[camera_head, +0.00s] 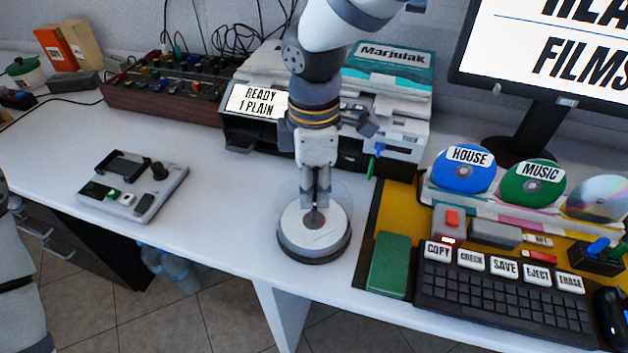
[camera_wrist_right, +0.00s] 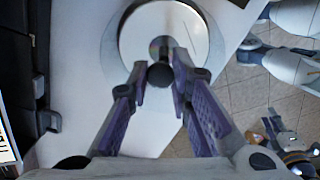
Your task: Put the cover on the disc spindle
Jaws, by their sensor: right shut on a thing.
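The disc spindle (camera_head: 315,258) stands near the table's front edge in the head view, a dark round base with a pale disc stack on it. A clear, faint cover (camera_head: 343,193) shows around and above the stack. Its dark knob (camera_wrist_right: 160,75) sits between the fingers in the right wrist view. My right gripper (camera_head: 316,203) points straight down over the spindle and is shut on this knob. The cover looks roughly centred over the discs; I cannot tell whether its rim touches the base. My left gripper is out of view; only part of my left arm shows at the left edge.
A printer (camera_head: 395,105) stands behind my right arm. A grey device (camera_head: 133,186) lies to the left, with clear white table between. To the right are a green box (camera_head: 389,264), a black keyboard (camera_head: 505,305) and a rack with labelled discs (camera_head: 463,168).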

